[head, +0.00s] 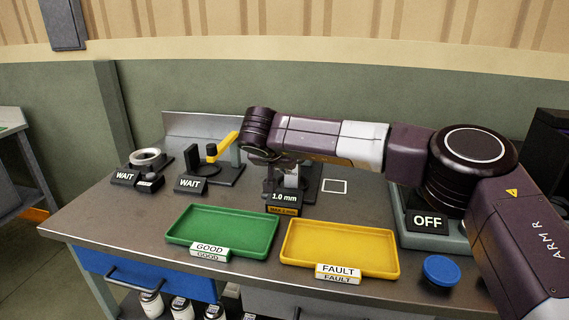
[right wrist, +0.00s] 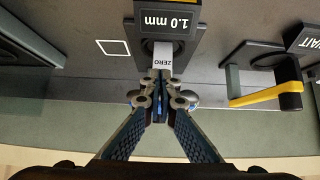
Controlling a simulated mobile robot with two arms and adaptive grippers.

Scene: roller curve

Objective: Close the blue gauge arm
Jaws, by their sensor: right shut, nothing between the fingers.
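The gauge (head: 284,197) stands at the back middle of the table, behind the trays, with a dark display reading 1.0 mm. In the right wrist view the gauge (right wrist: 163,19) is at the top, with a light tab marked ZERO. My right gripper (right wrist: 160,77) is shut and empty, with its fingertips close to the ZERO tab. I cannot tell if they touch it. Bits of blue show behind the fingers; the gauge arm is mostly hidden, so its position is unclear. In the head view my right arm covers the gauge's upper part. My left gripper is not in view.
A green GOOD tray (head: 222,231) and a yellow FAULT tray (head: 340,249) lie in front, both empty. A fixture with a yellow lever (head: 227,144) and a WAIT sign stands left of the gauge. A blue round button (head: 441,269) is at the front right.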

